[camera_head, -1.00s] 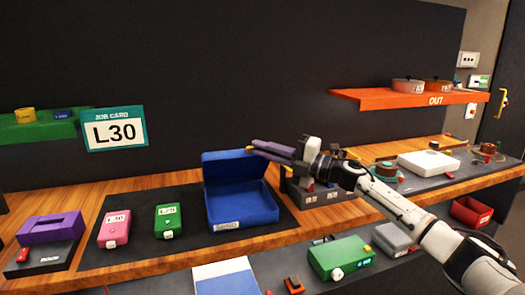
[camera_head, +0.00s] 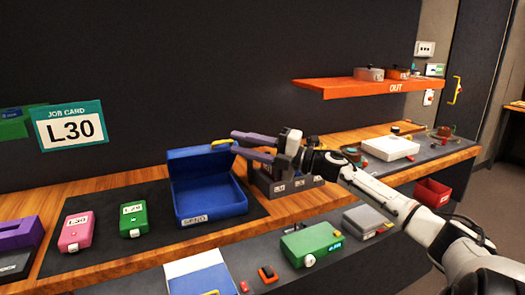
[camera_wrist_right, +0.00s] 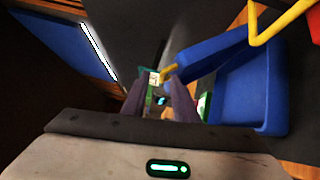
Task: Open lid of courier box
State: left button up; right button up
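The blue courier box (camera_head: 212,203) stands on the dark mat with its lid (camera_head: 200,162) raised, leaning back, and its inside visible. A yellow tab (camera_head: 221,143) sits on the lid's upper edge. My right gripper (camera_head: 234,142) has its purple fingers spread apart, beside the tab and the lid's upper right corner; whether they touch the lid is unclear. In the right wrist view the fingers (camera_wrist_right: 160,98) are apart with nothing clearly held between them, and the blue lid (camera_wrist_right: 212,55) and box (camera_wrist_right: 253,84) show to the right. My left gripper is not in view.
Pink (camera_head: 77,232) and green (camera_head: 133,218) cases stand left of the box. A job card (camera_head: 69,126) reading L30 hangs behind. Dark bins (camera_head: 285,184) are beneath my right gripper. An orange shelf (camera_head: 350,89) is at the upper right.

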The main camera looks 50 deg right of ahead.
jog(key=v, duration=0.6)
jog(key=shift+r, duration=0.25)
jog(key=shift+s, duration=0.1)
dwell(0.3)
